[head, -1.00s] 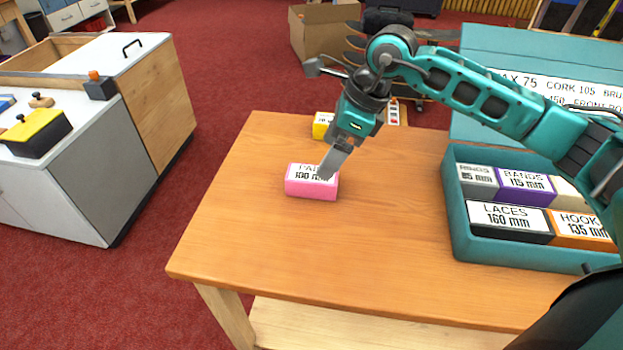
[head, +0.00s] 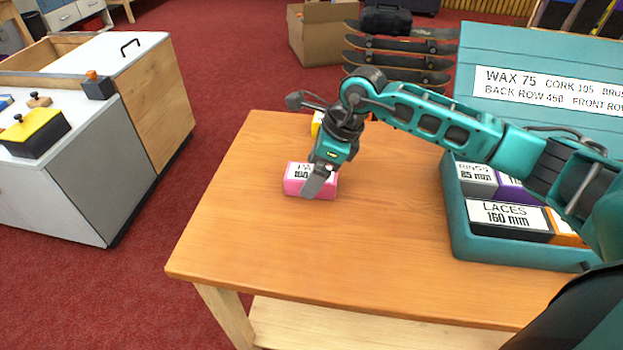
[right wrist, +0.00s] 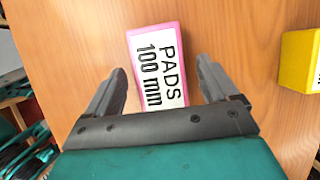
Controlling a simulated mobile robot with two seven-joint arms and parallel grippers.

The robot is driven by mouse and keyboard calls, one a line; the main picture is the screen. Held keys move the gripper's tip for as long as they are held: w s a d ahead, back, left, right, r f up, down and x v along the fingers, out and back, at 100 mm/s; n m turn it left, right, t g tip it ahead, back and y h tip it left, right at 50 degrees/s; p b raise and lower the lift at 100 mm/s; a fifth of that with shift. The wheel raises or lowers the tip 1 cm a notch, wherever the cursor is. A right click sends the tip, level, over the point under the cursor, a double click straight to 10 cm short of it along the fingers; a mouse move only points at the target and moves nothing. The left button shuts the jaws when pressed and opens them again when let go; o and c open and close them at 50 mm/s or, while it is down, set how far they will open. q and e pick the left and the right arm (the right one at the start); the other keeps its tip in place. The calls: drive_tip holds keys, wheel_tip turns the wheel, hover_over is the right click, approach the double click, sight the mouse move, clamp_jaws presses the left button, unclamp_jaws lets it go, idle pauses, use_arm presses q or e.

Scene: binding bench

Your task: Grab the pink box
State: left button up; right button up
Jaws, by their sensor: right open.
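The pink box (head: 296,180) lies on the wooden table (head: 390,235), left of its middle. Its white top label reads PADS 100 mm in the right wrist view (right wrist: 160,68). My right gripper (head: 314,188) is over the box, and its finger hides part of the box in the head view. In the right wrist view the open fingers (right wrist: 160,88) stand on either side of the box's near part, with gaps to both sides. I cannot tell their exact height. My left gripper is not in view.
A yellow box (right wrist: 300,60) stands close by, mostly hidden behind my arm in the head view (head: 317,122). A teal case (head: 455,215) with several labelled boxes stands on the table's right side. The front left of the table is clear.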

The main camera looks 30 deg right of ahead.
drive_tip(key=shift+f+b, duration=0.25)
drive_tip(key=shift+b, duration=0.05)
drive_tip(key=shift+c, duration=0.3)
drive_tip(key=c, duration=1)
drive_tip(key=shift+c, duration=0.4)
drive_tip(key=shift+r, duration=0.1)
